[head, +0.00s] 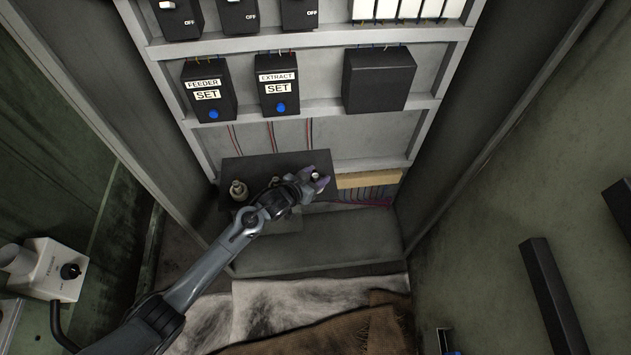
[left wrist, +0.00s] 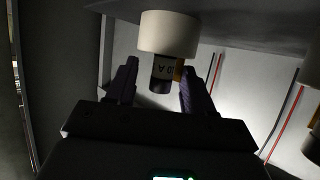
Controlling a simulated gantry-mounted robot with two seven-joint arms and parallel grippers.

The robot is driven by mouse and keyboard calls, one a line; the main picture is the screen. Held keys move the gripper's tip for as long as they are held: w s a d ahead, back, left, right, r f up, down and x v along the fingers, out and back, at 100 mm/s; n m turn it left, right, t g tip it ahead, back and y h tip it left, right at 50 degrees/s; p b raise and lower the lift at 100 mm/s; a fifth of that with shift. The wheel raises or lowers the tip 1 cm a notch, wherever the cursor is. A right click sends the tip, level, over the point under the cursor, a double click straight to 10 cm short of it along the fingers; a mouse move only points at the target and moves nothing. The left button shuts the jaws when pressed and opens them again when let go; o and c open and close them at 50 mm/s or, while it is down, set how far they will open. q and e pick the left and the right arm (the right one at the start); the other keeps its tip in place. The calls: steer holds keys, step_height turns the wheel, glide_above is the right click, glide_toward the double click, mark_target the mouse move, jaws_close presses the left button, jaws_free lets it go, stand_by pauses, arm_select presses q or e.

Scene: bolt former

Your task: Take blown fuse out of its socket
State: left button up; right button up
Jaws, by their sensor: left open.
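My left gripper (head: 318,181) is at the dark fuse panel (head: 250,168) low in the cabinet. The fuse sits in a round cream socket (left wrist: 168,33). I cannot tell whether either finger touches it. In the head view the gripper mostly hides this fuse. Another cream socket (head: 238,190) with a fitting stands at the panel's left. My right gripper is not seen.
Above the panel are the FEEDER (head: 208,91) and EXTRACT (head: 277,84) boxes with blue buttons, and a plain black box (head: 378,80). A wooden strip with wires (head: 368,180) lies right of the gripper. Cabinet walls close in both sides. Brown cloth (head: 340,335) lies below.

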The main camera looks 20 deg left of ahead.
arm_select(q)
jaws_close()
